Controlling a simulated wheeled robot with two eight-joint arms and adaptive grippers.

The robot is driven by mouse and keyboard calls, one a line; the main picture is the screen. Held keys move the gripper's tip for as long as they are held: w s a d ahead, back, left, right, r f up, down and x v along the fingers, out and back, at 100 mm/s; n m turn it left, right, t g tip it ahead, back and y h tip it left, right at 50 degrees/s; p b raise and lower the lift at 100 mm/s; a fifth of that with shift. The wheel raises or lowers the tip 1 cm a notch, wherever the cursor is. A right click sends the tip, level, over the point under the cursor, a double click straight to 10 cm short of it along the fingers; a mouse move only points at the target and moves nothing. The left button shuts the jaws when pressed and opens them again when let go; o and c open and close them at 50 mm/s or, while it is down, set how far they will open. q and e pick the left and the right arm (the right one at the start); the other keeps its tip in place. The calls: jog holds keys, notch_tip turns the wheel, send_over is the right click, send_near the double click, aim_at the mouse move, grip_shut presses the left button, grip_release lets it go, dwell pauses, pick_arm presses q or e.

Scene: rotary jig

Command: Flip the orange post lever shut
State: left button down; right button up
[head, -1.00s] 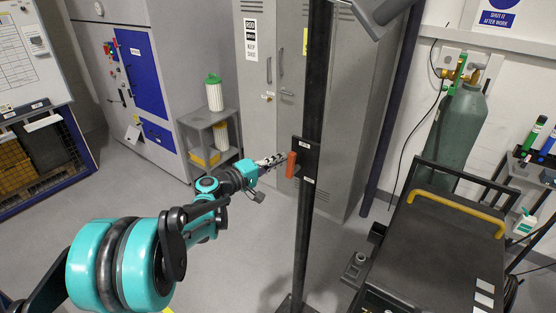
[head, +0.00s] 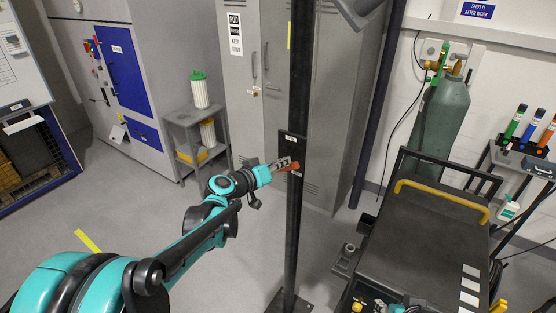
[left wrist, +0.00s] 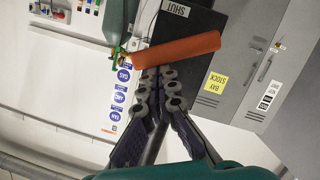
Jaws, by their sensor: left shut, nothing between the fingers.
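The orange lever (head: 293,168) is on a dark plate (head: 291,142) on the black upright post (head: 298,90). In the head view it lies slanted close to horizontal, partly behind my fingers. In the left wrist view the orange lever (left wrist: 178,49) is a thick bar across the fingertips, beside a black plate with a SHUT label (left wrist: 176,8). My left gripper (head: 284,163) is shut and empty. Its tips (left wrist: 160,74) meet at the lever's side and appear to touch it. My right gripper is not in view.
A dark trolley (head: 424,235) with a yellow handle stands right of the post, with a green gas cylinder (head: 441,115) behind it. Grey lockers (head: 345,110) stand behind the post. A small shelf (head: 187,130) is at the left. The floor left of the post is clear.

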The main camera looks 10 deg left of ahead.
pick_arm(q)
jog(key=shift+s+d+f+m+y+b, duration=0.2)
jog(key=shift+d+f+m, duration=0.15)
jog(key=shift+m, duration=0.2)
jog(key=shift+s+d+f+m+y+b, duration=0.1)
jog(key=shift+d+f+m+y+b, duration=0.15)
jog(key=shift+m, duration=0.3)
jog(key=shift+s+d+f+m+t+y+b, duration=0.15)
jog(key=shift+d+f+m+y, duration=0.1)
jog(key=shift+m, duration=0.2)
jog(key=shift+w+d+f+m+t+y+b, duration=0.15)
jog(key=shift+f+m, duration=0.15)
jog(key=shift+m, duration=0.2)
jog(key=shift+s+d+f+m+y+b, duration=0.15)
jog(key=shift+f+m, duration=0.1)
jog(key=shift+m, duration=0.2)
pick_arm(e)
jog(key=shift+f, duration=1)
